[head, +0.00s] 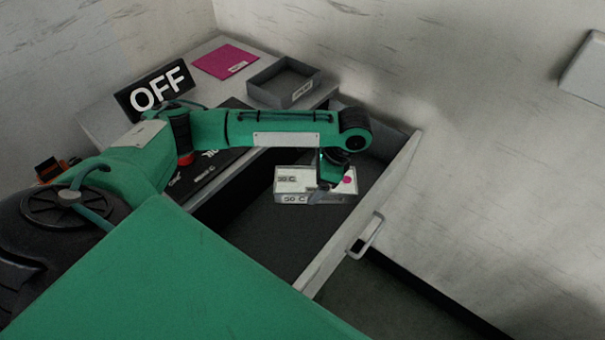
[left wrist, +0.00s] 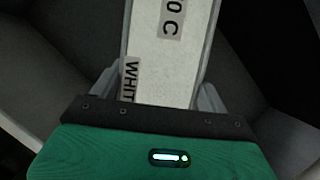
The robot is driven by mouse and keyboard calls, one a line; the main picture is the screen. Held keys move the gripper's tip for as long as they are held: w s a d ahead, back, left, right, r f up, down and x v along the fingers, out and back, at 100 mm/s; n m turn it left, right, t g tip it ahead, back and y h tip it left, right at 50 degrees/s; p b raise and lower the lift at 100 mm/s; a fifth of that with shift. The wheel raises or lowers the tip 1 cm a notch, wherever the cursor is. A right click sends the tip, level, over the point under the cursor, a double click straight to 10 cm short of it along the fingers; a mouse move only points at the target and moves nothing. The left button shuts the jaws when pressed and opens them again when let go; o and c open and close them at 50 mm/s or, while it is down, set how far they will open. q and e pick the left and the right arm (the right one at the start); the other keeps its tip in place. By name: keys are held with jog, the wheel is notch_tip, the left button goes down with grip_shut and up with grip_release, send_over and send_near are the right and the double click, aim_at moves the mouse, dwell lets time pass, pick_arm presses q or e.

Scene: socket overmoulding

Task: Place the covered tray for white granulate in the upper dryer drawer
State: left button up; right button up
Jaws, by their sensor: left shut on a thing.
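The covered tray (head: 296,186) is a white box with a "50 C" label on its lid and another on its side, and a magenta dot at its right end. It is inside the outline of the open dryer drawer (head: 262,229); I cannot tell whether it touches the drawer floor. My left gripper (head: 325,192) reaches down over the tray and is shut on it. In the left wrist view the tray (left wrist: 168,60) lies between the two grey fingers (left wrist: 158,98), with part of a "WHIT" label showing. My right gripper is not in view.
The drawer front with its handle (head: 367,238) stands pulled out to the right. On the dryer top are an "OFF" sign (head: 156,90), a magenta sheet (head: 225,62) and an empty grey tray (head: 284,82). A pale wall rises behind. The near part of the drawer is clear.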

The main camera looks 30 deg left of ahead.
aim_at(305, 168)
pick_arm(q)
jog(key=a+m, duration=0.1)
jog(key=w+a+m+t, duration=0.1)
jog(key=m, duration=0.1)
jog(key=a+f+m+t+p, duration=0.1)
jog(key=m, duration=0.1)
jog(key=shift+w+a+y, duration=0.15)
jog(key=shift+a+y, duration=0.2)
jog(key=shift+y, duration=0.05)
jog(key=shift+w+a+f+m+t, duration=0.1)
jog(key=shift+a+m+t, duration=0.2)
jog(key=shift+m, duration=0.3)
jog(key=shift+w+a+f+m+t, duration=0.1)
jog(key=shift+a+m+t, duration=0.15)
jog(key=shift+m, duration=0.35)
notch_tip(305, 168, down, 5)
jog(key=shift+f+p, duration=0.1)
jog(key=shift+p, duration=0.65)
jog(key=shift+a+f+p, duration=0.1)
jog(key=shift+f+p, duration=0.3)
jog(key=shift+f, duration=1.95)
jog(key=o, duration=1.3)
jog(key=shift+f, duration=0.1)
jog(key=shift+o, duration=0.2)
